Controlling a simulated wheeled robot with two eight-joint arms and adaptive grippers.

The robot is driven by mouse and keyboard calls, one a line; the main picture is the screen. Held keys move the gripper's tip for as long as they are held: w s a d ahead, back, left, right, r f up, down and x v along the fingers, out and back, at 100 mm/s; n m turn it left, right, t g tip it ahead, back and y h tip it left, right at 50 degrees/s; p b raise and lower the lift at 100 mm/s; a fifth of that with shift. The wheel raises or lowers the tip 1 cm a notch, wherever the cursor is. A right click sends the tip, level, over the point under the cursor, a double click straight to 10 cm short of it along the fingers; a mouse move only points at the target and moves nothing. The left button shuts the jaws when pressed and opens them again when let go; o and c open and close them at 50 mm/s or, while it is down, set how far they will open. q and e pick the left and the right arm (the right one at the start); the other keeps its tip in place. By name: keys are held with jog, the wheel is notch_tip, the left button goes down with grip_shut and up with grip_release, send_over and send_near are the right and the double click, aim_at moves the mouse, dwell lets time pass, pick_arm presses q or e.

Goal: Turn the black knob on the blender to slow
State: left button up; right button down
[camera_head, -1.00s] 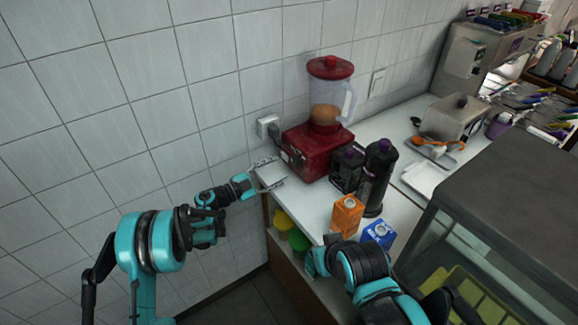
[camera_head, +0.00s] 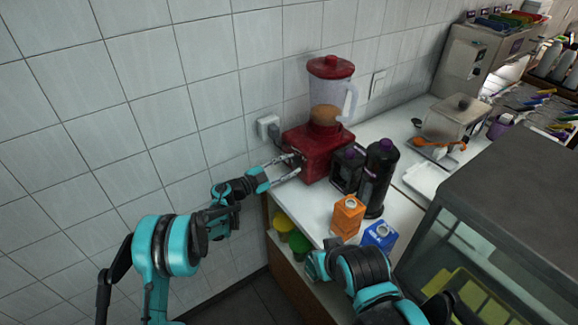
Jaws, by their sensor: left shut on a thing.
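The red blender (camera_head: 322,148) stands on the white counter against the tiled wall, with a clear jug, a red lid and something brown inside. My left gripper (camera_head: 297,166) is at the front left face of the blender's base. Its two fingers reach around the small dark knob (camera_head: 297,162) there and are shut on it. The knob is mostly hidden by the fingers, and its setting cannot be read. My right arm (camera_head: 362,272) shows at the lower right. Its gripper's fingers cannot be made out.
Two dark bottles with purple caps (camera_head: 378,178) stand right of the blender. An orange carton (camera_head: 347,215) and a blue carton (camera_head: 379,236) stand near the front edge. A wall socket with a plug (camera_head: 268,127) is behind. A grey glass-fronted case (camera_head: 490,215) is at right.

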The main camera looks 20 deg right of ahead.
pick_arm(q)
jog(key=m+b, duration=0.1)
jog(key=m, duration=0.2)
jog(key=shift+m, duration=0.4)
jog(key=shift+m+b, duration=0.3)
jog(key=shift+m, duration=1.6)
jog(key=o, duration=1.1)
jog(key=shift+o, duration=0.2)
jog(key=shift+a, duration=0.15)
